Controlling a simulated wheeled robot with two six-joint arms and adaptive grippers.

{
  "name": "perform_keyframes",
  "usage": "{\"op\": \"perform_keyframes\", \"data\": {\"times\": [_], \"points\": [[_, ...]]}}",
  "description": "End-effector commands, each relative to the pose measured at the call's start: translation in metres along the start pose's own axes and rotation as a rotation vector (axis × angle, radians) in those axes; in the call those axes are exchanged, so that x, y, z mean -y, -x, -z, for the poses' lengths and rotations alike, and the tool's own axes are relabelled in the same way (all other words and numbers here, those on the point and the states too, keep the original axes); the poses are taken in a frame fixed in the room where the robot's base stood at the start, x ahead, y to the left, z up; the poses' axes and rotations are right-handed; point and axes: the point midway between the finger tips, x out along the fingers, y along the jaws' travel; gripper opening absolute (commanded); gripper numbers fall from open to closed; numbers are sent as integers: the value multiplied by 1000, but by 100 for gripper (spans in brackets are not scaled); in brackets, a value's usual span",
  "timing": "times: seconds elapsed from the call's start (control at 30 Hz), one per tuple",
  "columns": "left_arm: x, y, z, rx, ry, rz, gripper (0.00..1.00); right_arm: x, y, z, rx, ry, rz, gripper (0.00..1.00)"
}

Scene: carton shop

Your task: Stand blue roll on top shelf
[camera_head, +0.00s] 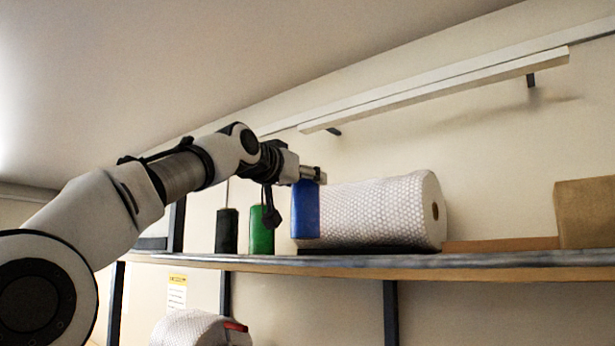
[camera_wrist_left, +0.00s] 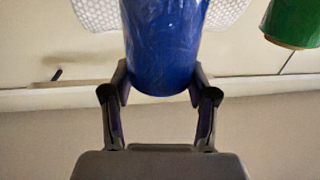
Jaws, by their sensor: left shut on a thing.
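The blue roll (camera_head: 305,210) is upright at the shelf, in front of the left end of a large bubble-wrap roll. My left gripper (camera_head: 312,174) is shut on its upper part. In the left wrist view the blue roll (camera_wrist_left: 163,45) sits between the two fingers of my left gripper (camera_wrist_left: 160,92). The top shelf (camera_head: 350,262) runs across the head view, seen from a little below. The bottom of the blue roll appears slightly above the shelf's front edge; I cannot tell whether it touches the board. My right gripper is not in view.
A green roll (camera_head: 261,232) and a black roll (camera_head: 227,231) stand left of the blue one. The bubble-wrap roll (camera_head: 385,212) lies just behind and right. A brown carton (camera_head: 585,212) is at the right end. Another wrapped roll (camera_head: 195,329) is below the shelf.

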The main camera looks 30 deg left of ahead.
Motion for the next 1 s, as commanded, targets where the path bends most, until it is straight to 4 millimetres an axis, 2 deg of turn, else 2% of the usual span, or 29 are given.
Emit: {"op": "perform_keyframes", "data": {"times": [0.13,0.2,0.3,0.67,0.7,0.73,1.0], "points": [[6,-21,1,-3,2,1,0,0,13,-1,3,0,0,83],[6,-19,-22,-2,2,0,0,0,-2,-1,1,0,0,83],[5,-18,-36,-4,1,0,0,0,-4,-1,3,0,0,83],[5,-19,-42,-6,0,1,0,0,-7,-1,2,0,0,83],[5,-19,-40,-5,0,0,72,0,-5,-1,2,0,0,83],[5,-19,-40,-5,0,0,83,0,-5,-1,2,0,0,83],[5,-19,-40,-5,0,0,83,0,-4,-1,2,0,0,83]]}}
